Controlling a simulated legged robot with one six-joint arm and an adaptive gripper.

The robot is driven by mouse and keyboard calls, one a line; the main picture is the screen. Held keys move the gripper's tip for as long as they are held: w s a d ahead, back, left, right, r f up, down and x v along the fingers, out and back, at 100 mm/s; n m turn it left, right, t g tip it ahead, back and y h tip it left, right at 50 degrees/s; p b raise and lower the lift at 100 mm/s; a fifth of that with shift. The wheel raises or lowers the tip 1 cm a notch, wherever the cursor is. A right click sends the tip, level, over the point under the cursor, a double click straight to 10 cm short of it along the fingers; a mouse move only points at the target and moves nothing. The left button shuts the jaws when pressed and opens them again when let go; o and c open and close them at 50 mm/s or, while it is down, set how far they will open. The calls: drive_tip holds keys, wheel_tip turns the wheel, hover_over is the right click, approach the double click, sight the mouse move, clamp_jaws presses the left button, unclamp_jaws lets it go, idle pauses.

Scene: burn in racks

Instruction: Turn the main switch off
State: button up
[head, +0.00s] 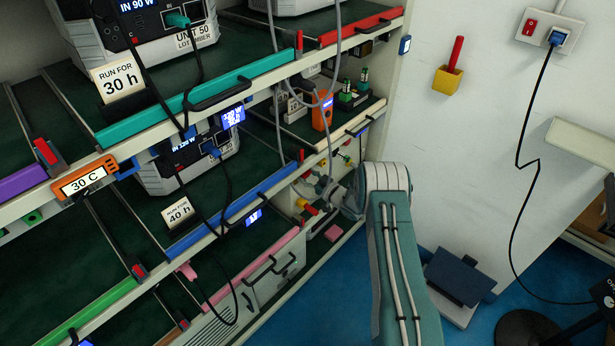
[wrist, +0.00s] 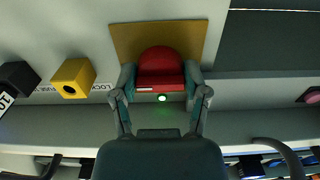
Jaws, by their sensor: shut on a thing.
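In the wrist view the main switch is a red knob (wrist: 160,66) on a yellow-brown square plate (wrist: 208,38) on a pale panel. A white bar marks the knob's near edge. A small green light (wrist: 162,98) glows just below it. My gripper (wrist: 160,84) has one finger on each side of the knob and is shut on it.
A yellow block (wrist: 72,78) and a black block (wrist: 18,78) sit left of the switch in the wrist view. In the head view, racks with units and cables fill the left. A wall socket (head: 550,32) with a hanging black cable is at right.

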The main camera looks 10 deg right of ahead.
drive_tip(key=shift+n, duration=0.3)
drive_tip(key=n, duration=0.4)
drive_tip(key=shift+w, duration=0.1)
drive_tip(key=n, duration=0.5)
drive_tip(key=shift+d, duration=0.1)
drive_tip(key=n, duration=0.5)
drive_tip(key=shift+n, duration=1.5)
drive_tip(key=shift+f+n, duration=0.1)
drive_tip(key=shift+n, duration=0.2)
drive_tip(key=o, duration=1.2)
drive_tip(key=shift+c, duration=0.2)
